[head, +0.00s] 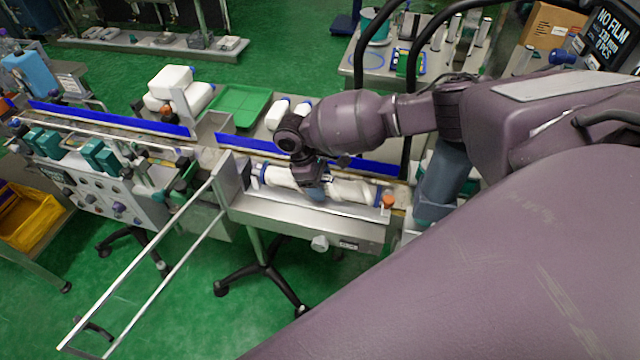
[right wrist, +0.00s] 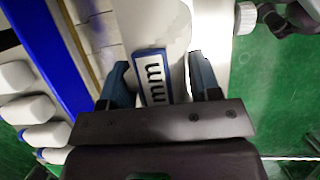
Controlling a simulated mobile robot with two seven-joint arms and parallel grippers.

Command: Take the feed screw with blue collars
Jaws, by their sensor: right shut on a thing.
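The feed screw (head: 352,191) is white with a spiral body and blue collars at its ends. It lies lengthwise along the steel conveyor section in the middle of the head view. My right gripper (head: 314,186) reaches down onto the middle of the screw and is shut on it, hiding part of its body. In the right wrist view the two fingers (right wrist: 160,88) stand on either side of the white screw (right wrist: 155,22), with a blue-edged label ending in "mm" (right wrist: 154,78) between them. My left gripper is not in view.
A blue guide rail (head: 110,121) runs along the conveyor behind the screw. An orange-topped knob (head: 389,201) stands close to the screw's right end. White bottles (head: 172,82) and a green tray (head: 238,104) are behind. A metal frame (head: 150,270) juts out at the front left.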

